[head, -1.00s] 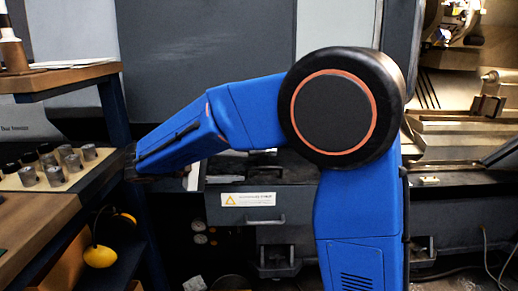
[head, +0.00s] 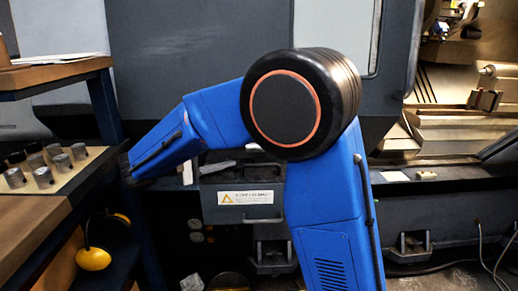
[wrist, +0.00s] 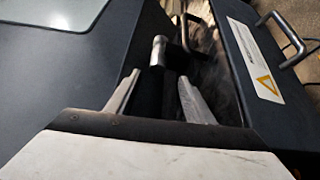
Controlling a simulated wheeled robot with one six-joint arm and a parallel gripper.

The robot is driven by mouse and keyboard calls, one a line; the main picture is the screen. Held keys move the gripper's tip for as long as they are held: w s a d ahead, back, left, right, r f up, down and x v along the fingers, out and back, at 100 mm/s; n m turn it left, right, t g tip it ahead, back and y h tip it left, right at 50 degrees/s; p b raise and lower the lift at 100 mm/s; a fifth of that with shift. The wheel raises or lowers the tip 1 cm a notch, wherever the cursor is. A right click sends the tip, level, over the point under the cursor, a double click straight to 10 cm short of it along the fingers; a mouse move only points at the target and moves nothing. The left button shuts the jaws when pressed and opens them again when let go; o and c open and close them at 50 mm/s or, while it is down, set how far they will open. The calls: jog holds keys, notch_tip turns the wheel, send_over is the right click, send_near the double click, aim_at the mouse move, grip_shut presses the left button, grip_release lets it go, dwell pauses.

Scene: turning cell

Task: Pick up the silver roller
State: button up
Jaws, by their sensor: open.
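Several short metal cylinders stand upright on a light board (head: 68,180) on the left bench in the head view. Silver-grey ones include a front one (head: 43,177) and a back one (head: 79,151); darker ones stand behind. I cannot tell which is the silver roller. My gripper shows in the wrist view (wrist: 158,84), with its two fingers apart. A silver cylindrical end on a dark rod (wrist: 158,48) shows beyond and between the fingertips; I cannot tell what it belongs to or whether it touches them. In the head view the fingers are hidden; my arm's end is right of the board.
A raised wooden shelf (head: 60,72) stands above the bench. Yellow ear defenders (head: 93,257) hang below, beside the bench. A dark machine with a labelled drawer (head: 245,197) and handles stands behind my arm. The open lathe area (head: 460,130) is at right.

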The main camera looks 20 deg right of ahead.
jog(key=shift+r+x, duration=0.15)
jog(key=shift+x, duration=1.15)
jog(key=shift+r+x, duration=0.1)
jog(key=shift+x, duration=1.25)
jog(key=shift+s, duration=0.1)
grip_shut()
